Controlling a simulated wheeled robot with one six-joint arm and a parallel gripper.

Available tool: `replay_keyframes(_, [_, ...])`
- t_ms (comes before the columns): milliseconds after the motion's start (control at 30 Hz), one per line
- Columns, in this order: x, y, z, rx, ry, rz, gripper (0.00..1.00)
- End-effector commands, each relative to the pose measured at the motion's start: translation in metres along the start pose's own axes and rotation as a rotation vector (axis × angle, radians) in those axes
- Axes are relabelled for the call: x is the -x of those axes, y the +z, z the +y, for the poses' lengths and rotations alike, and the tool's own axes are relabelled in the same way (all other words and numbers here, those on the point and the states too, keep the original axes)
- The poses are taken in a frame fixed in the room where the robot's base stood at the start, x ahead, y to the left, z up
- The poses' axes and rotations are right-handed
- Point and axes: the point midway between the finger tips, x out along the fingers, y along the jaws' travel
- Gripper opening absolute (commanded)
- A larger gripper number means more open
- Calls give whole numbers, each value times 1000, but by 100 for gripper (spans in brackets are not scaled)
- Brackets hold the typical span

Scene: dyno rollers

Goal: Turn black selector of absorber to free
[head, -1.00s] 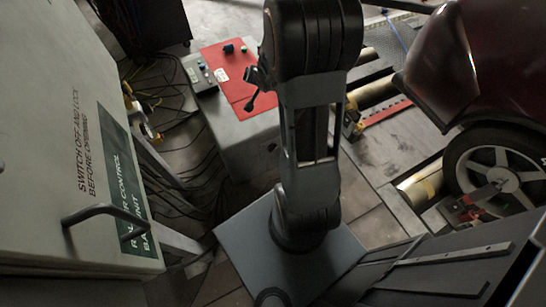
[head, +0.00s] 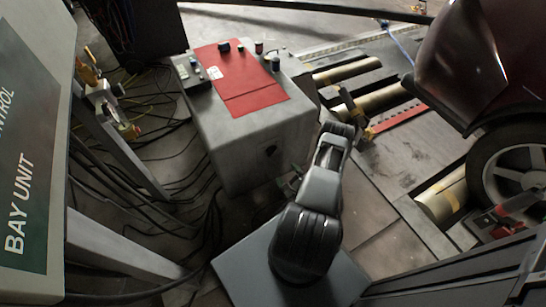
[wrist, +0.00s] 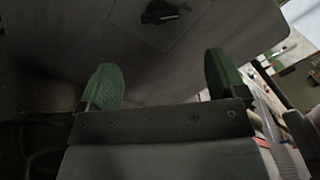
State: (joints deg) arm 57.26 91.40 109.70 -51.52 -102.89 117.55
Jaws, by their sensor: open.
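The grey cabinet (head: 215,150) stands in front of my arm. A small black selector (head: 269,150) shows on its near side face. In the wrist view the black selector (wrist: 160,14) sits on a square plate at the top of the picture, beyond my fingertips. I cannot read its markings or tell its setting. My gripper (wrist: 162,80) has two green fingers spread wide, with nothing between them. In the head view my gripper (head: 292,178) is low by the cabinet's near face, small and partly hidden by my arm.
The cabinet top carries a red panel (head: 245,95), a small button box (head: 196,78) and several knobs. Cables lie on the floor to its left. The bay unit cabinet (head: 30,150) stands at the left. Rollers (head: 375,100) and a dark red car (head: 470,60) are at the right.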

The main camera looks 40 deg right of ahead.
Motion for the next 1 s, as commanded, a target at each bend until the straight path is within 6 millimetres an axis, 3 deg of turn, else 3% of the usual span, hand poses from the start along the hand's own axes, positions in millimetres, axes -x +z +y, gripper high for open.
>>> replay_keyframes(167, [-17, -1, 4, -19, -10, -10, 91])
replay_keyframes(500, [-83, -1, 4, -17, -11, -10, 91])
replay_keyframes(700, [-112, -1, 3, -17, -11, -7, 91])
replay_keyframes(1000, [-131, 0, 2, -19, -11, -4, 91])
